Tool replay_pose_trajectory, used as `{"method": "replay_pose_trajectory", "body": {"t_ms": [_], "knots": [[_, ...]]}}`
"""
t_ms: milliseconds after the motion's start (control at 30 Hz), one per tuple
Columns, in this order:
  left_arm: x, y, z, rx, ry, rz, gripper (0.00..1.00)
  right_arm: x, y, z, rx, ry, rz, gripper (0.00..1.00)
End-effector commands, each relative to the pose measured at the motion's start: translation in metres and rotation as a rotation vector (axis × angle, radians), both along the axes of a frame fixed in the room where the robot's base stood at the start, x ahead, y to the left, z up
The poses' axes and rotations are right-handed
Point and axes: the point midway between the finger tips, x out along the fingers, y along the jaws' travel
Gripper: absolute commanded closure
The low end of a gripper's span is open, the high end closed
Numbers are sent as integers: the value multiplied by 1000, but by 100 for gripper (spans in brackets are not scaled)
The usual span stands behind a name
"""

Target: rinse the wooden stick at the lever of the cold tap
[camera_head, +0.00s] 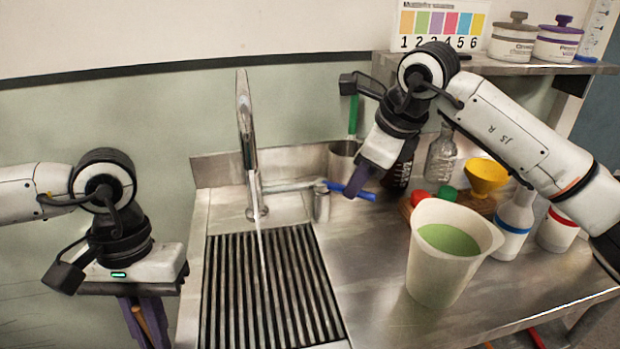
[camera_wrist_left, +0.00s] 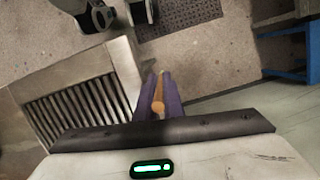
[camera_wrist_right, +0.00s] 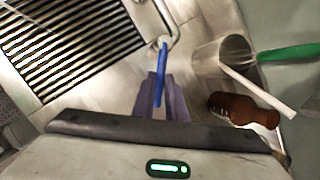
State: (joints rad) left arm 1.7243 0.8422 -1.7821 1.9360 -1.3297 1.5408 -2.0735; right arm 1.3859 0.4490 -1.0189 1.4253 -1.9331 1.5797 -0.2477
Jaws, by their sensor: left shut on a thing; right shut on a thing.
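My left gripper (camera_head: 146,312) hangs left of the sink, its purple fingers shut on the wooden stick (camera_wrist_left: 158,93). The stick's short orange-brown length shows between the fingers; the rest is hidden. The steel tap (camera_head: 246,140) stands at the back of the ribbed sink (camera_head: 225,290), and a thin stream of water (camera_head: 261,250) falls from it. The tap's blue lever (camera_head: 335,186) sticks out to the right. My right gripper (camera_head: 358,184) is shut on this lever, which also shows between its fingers in the right wrist view (camera_wrist_right: 161,62).
A pitcher of green liquid (camera_head: 424,270) stands on the counter (camera_head: 375,318) right of the sink. Behind it are a yellow funnel (camera_head: 486,176), bottles and a dark brown bottle (camera_wrist_right: 243,109). A metal cup (camera_head: 342,160) with a green-handled tool stands near the wall.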

Motion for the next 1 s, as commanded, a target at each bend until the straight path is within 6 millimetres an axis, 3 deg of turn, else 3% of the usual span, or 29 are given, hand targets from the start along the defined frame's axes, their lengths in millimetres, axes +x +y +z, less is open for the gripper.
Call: {"method": "replay_pose_trajectory", "body": {"t_ms": [467,500,600,1000], "knots": [[1,-1,-1,-1,0,-3,100,0,0,0,0,0,-15,100],[1,-1,-1,0,0,-2,100,0,0,0,0,0,-15,81],[1,-1,-1,0,0,-2,100,0,0,0,1,0,-14,69],[1,-1,-2,0,0,-2,100,-3,-2,10,2,-3,-13,69]]}}
